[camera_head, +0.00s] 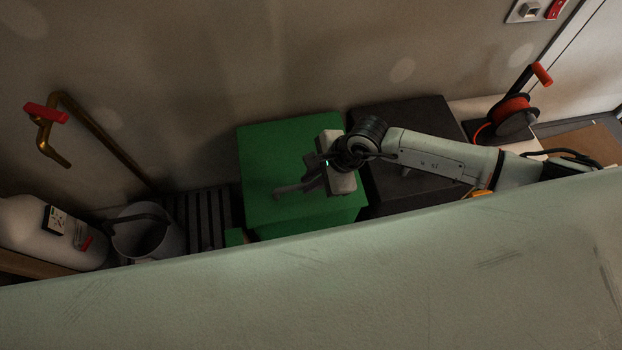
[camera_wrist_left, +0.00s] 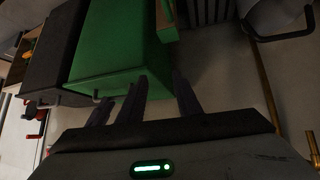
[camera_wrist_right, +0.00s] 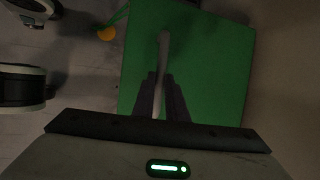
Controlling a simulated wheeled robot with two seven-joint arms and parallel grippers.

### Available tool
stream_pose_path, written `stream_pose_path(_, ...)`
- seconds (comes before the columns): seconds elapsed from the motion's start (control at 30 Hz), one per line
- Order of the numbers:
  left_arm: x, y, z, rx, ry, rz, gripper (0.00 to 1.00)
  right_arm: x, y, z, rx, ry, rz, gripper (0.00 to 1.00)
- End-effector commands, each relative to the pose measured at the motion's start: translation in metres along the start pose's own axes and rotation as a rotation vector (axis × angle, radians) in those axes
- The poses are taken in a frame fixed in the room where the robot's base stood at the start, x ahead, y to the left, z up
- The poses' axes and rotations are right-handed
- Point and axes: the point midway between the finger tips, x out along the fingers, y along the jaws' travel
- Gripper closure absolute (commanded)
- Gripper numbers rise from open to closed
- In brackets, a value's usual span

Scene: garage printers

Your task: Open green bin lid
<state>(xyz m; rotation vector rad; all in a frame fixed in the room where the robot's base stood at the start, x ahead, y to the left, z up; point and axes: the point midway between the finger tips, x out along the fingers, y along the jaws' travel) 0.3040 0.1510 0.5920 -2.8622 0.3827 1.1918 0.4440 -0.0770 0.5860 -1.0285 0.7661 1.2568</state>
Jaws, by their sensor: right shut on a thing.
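The green bin (camera_head: 265,150) stands against the wall, and its lid top looks flat and closed. In the right wrist view the green lid (camera_wrist_right: 210,60) fills the middle, with a pale bar handle (camera_wrist_right: 163,50) running between my fingers. My right gripper (camera_head: 306,182) is over the lid and shut on that handle; it also shows in the right wrist view (camera_wrist_right: 161,85). The arm partly covers the lid's right side. My left gripper (camera_wrist_left: 158,90) shows only in its own wrist view, with fingers apart and empty, and the green bin (camera_wrist_left: 115,45) beyond them.
A black bin (camera_head: 405,115) stands right of the green one. A grey bucket (camera_head: 150,240) and a white cylinder (camera_head: 45,230) are at the left, near a brass pipe (camera_head: 105,140). An orange reel (camera_head: 513,112) is at the right. A pale green surface (camera_head: 350,270) fills the foreground.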

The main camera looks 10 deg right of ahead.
Motion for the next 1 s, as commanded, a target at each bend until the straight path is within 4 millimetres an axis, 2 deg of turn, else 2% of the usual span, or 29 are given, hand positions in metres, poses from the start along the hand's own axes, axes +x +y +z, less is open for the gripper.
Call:
stream_pose_path(0.17, 0.0, 0.0, 0.001, 0.0, -0.003, 0.0, 0.69, -0.009, -0.007, 0.004, 0.015, 0.0, 0.031, 1.0)
stream_pose_path(0.33, 0.002, 0.0, 0.003, 0.0, -0.002, 0.0, 0.69, -0.027, -0.021, 0.011, 0.048, 0.001, 0.111, 1.0)
stream_pose_path(0.67, 0.019, -0.001, 0.013, -0.005, 0.015, 0.005, 0.69, -0.067, -0.064, 0.028, 0.143, -0.001, 0.337, 1.0)
stream_pose_path(1.0, 0.028, -0.003, 0.03, -0.005, 0.01, 0.011, 0.69, -0.094, -0.104, 0.038, 0.142, 0.0, 0.332, 1.0)
